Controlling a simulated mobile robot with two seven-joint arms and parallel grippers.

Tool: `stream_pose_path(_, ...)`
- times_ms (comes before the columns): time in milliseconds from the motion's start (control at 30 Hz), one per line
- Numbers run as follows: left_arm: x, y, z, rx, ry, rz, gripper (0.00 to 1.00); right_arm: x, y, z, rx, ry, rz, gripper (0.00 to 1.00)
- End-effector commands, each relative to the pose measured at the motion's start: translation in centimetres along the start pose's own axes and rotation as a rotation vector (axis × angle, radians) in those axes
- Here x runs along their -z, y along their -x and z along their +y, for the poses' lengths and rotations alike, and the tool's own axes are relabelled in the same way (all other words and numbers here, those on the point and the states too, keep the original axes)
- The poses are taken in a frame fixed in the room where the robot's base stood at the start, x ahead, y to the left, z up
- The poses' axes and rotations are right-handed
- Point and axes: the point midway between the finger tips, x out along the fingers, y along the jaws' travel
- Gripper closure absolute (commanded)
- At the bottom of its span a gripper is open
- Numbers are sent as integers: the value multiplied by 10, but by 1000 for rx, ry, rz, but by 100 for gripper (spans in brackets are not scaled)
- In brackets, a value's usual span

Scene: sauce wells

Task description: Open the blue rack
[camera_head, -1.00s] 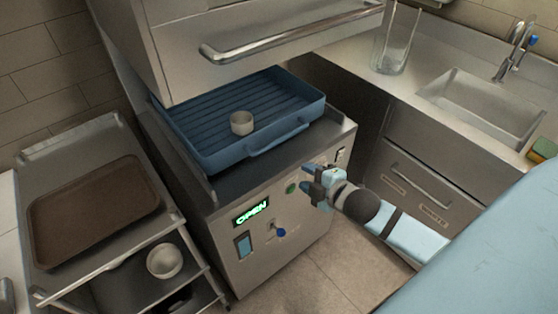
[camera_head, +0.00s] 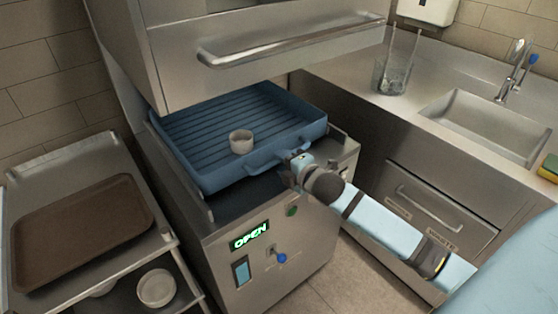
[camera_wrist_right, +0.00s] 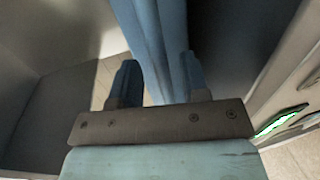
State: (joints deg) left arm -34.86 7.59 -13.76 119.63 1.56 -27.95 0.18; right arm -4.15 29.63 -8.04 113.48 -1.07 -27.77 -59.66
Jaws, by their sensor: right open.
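The blue rack (camera_head: 204,178) is a ridged tray on the machine's top, beneath the raised steel hood. A small pale cup (camera_head: 241,141) stands in it near the front. The rack has a handle bar (camera_head: 262,162) along its front side. My right gripper (camera_head: 290,160) is at the right part of that front bar. In the right wrist view, my right gripper (camera_wrist_right: 160,84) has its two dark fingers apart, with the blue rack edge (camera_wrist_right: 158,40) running between them. Contact cannot be told. My left gripper is not in view.
The steel hood (camera_head: 270,75) with its bar handle hangs above the rack. The machine front (camera_head: 290,260) shows a green OPEN sign. A cart with a brown tray (camera_head: 85,230) stands left. A sink (camera_head: 485,125) and glass container (camera_head: 393,75) are right.

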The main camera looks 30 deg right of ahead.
Motion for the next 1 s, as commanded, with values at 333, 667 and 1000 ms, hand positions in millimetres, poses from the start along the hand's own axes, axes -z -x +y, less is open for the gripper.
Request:
stream_pose_path(333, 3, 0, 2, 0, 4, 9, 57, 0, -24, -1, 1, 0, 0, 58)
stream_pose_path(667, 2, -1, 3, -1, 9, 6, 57, 0, -23, -1, 1, 0, 0, 88)
stream_pose_path(1000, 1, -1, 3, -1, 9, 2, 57, 0, -23, 0, 2, 0, 0, 100)
